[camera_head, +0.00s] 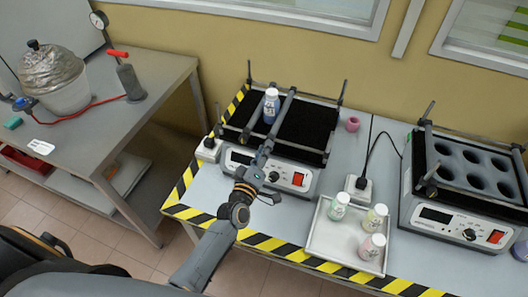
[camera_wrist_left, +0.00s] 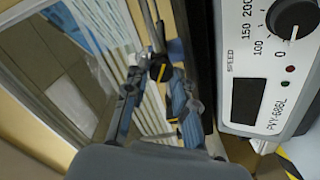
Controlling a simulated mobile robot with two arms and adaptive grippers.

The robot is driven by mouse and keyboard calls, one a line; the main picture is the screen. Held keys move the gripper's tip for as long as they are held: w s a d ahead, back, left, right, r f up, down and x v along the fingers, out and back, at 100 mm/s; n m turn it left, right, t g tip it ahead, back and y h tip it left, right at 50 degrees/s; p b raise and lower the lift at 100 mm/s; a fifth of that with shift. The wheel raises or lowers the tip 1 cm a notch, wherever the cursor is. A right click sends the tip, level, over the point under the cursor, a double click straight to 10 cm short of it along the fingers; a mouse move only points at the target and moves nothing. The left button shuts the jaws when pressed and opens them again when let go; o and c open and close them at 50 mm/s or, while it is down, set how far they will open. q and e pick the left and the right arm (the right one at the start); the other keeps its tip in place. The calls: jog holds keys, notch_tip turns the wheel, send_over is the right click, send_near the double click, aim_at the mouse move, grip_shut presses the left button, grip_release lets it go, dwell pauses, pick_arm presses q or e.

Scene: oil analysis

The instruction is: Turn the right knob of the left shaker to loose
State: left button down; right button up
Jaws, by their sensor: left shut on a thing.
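The left shaker (camera_head: 302,158) stands on the bench, with a black mat, raised bars and a white front panel. A bottle with a blue lower part (camera_head: 271,105) stands on it beside a lengthwise bar (camera_head: 284,106). My left gripper (camera_head: 264,150) is at the shaker's front edge, above the panel. In the left wrist view, its fingers (camera_wrist_left: 160,82) are closed around a small dark knob-like part (camera_wrist_left: 158,68), mostly hidden between them. The knob's setting cannot be told. The panel's speed dial (camera_wrist_left: 294,18) is apart from the fingers. My right gripper is not in view.
A white tray (camera_head: 318,244) with three small bottles sits at front right. A second shaker (camera_head: 450,222) stands farther right. A pink item (camera_head: 353,124) and a plug adapter (camera_head: 358,188) lie between the shakers. A side table (camera_head: 130,120) is at left.

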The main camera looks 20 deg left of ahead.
pick_arm(q)
jog(key=shift+f+n+b, duration=0.1)
jog(key=shift+n+b, duration=0.75)
jog(key=shift+n, duration=2.35)
jog(key=c, duration=1.1)
grip_release()
